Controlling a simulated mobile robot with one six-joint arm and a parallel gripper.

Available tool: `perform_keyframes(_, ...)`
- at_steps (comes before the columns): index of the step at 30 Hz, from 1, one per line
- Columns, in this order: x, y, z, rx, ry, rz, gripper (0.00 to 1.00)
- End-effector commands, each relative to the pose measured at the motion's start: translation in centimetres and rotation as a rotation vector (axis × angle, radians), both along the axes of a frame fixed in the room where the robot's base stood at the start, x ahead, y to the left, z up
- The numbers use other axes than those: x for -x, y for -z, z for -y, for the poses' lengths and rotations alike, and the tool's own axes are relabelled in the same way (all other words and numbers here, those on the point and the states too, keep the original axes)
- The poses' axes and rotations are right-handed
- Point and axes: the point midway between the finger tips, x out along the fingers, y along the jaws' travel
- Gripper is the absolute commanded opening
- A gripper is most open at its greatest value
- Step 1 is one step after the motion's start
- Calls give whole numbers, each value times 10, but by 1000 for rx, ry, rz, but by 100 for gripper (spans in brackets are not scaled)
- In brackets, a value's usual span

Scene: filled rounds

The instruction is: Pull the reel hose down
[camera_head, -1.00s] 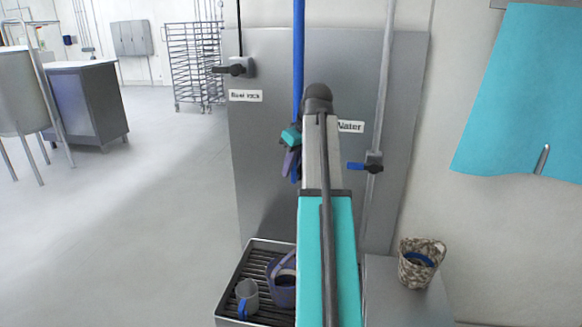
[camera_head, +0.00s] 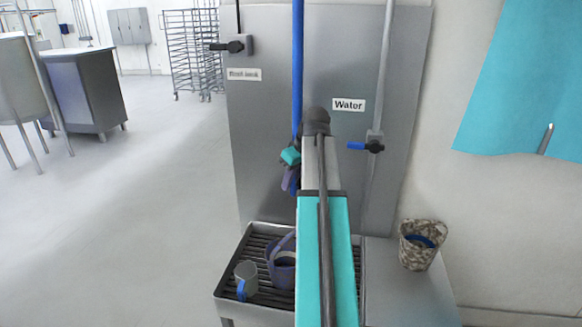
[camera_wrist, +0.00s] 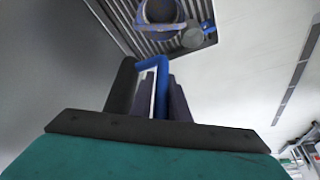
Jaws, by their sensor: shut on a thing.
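The blue reel hose (camera_head: 298,70) hangs straight down from above in front of the grey metal panel. My gripper (camera_head: 291,178), dark with a teal part, is shut on the lower part of the hose, beside the far end of my arm. The arm hides some of this area. In the wrist view my gripper (camera_wrist: 152,95) shows its dark fingers on either side of the bent blue hose (camera_wrist: 154,64). A purple-blue bucket (camera_head: 283,272) stands on the slatted drain grate (camera_head: 238,262) below; it also shows in the wrist view (camera_wrist: 160,14).
A grey jug with a blue handle (camera_head: 246,276) stands on the grate. A "Water" valve with a blue lever (camera_head: 374,146) is on the pipe at right; a black-handled valve (camera_head: 236,45) is at left. A patterned pot (camera_head: 420,248) stands at right. The floor at left is open.

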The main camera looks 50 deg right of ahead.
Motion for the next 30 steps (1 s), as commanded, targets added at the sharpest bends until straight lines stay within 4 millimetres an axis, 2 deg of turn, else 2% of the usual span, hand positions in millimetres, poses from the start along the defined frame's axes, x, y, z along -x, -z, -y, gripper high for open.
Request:
perform_keyframes(1,0,24,-3,-2,-5,-4,0)
perform_keyframes(3,0,42,-3,-2,-5,-3,0)
perform_keyframes(9,-1,80,-3,-1,-6,-3,0)
perform_keyframes(15,-2,94,-2,0,-7,-1,0)
perform_keyframes(25,-2,94,-2,0,-8,0,0)
perform_keyframes(26,-2,94,-2,0,-8,1,17)
perform_keyframes(27,-2,94,-2,0,-8,1,24)
perform_keyframes(29,-2,94,-2,0,-6,1,32)
perform_keyframes(30,-2,94,-1,0,-5,0,32)
